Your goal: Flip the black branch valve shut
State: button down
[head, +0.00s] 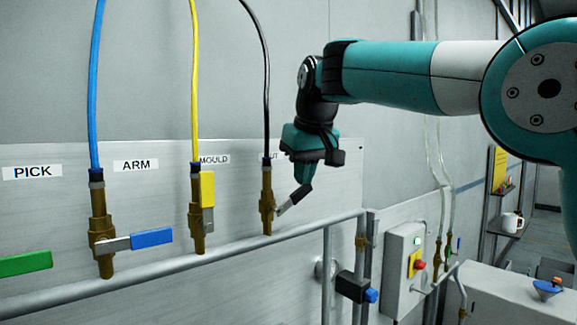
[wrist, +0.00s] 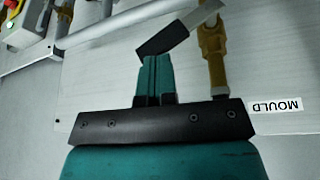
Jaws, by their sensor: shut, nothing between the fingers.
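The black valve is a brass body (head: 267,200) under a black hose. Its grey lever with a black grip (head: 301,194) slants up and to the right, neither upright nor level. In the wrist view the black grip (wrist: 165,38) slants across the tips of my fingers, with the brass body (wrist: 213,55) beside it. My gripper (head: 304,179) is shut and empty, pointing down at the outer end of the black grip. The fingertips (wrist: 155,60) look to be at or against the grip's edge; I cannot tell whether they touch.
The yellow handle (head: 207,189) stands upright to the left; the blue handle (head: 152,237) and green handle (head: 25,263) lie about level. A grey rail (head: 180,268) runs below the valves. A control box (head: 404,270) with a red button is at the right.

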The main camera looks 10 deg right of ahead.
jog(key=shift+w+d+f+b, duration=0.2)
jog(key=shift+w+d+f, duration=0.1)
jog(key=shift+d+f, duration=0.5)
jog(key=shift+w+d+f+b, duration=0.25)
jog(key=shift+d+f, duration=0.2)
jog(key=shift+f, duration=0.95)
jog(key=d+r+p, duration=0.3)
jog(key=d+r, duration=0.6)
jog(key=shift+w+r, duration=0.3)
jog(key=shift+w, duration=0.1)
jog(key=shift+f, duration=0.1)
